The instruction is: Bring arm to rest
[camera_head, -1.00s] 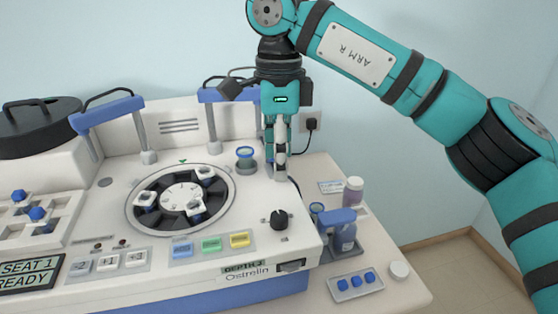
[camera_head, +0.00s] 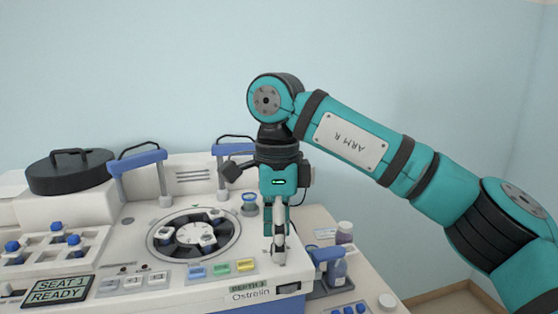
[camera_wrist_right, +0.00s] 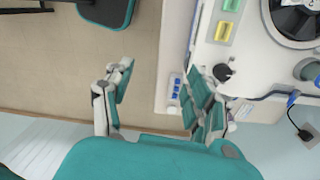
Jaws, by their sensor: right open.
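My right gripper (camera_head: 279,252) hangs fingers down at the end of the teal arm, in front of the staining machine's (camera_head: 130,285) right front part in the head view. It hides the black knob there. In the right wrist view my right gripper (camera_wrist_right: 157,82) has its fingers wide apart with nothing between them. That view shows the machine's black knob (camera_wrist_right: 223,72) to the right of the fingers and beige floor to the left. My left gripper is in neither view.
The round carousel (camera_head: 162,238) lies left of the gripper, with a blue-rimmed cup (camera_head: 250,198) behind it. Blue handles (camera_head: 138,160) rise at the back. The air above is clear.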

